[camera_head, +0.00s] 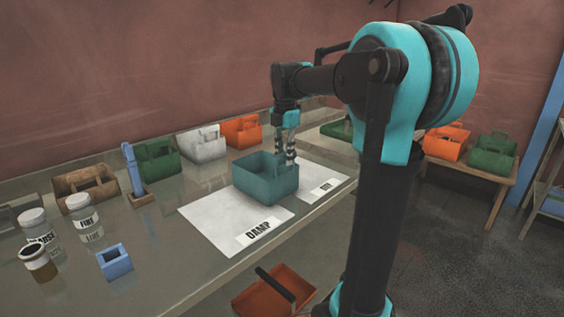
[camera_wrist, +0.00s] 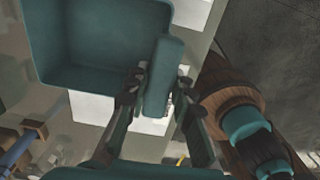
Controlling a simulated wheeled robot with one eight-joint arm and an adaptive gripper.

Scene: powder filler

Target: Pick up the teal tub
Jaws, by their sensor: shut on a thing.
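The teal tub (camera_head: 262,185) is an open box with a grip at its right end. In the camera_head view it appears over the far right part of the sheet marked DAMP (camera_head: 215,222). My gripper (camera_head: 286,158) comes down from above on its right end. In the camera_wrist view the tub (camera_wrist: 95,45) fills the upper left, and my gripper (camera_wrist: 158,88) has one finger on each side of its grip. The jaws are shut on the grip. I cannot tell whether the tub's base touches the sheet.
A second labelled white sheet (camera_head: 325,183) lies right of the tub. Orange (camera_head: 241,130), white (camera_head: 202,144) and green (camera_head: 157,161) tubs stand along the back. Jars (camera_head: 85,217) and a small blue box (camera_head: 115,262) are at left. An orange tray (camera_head: 274,292) is below the front edge.

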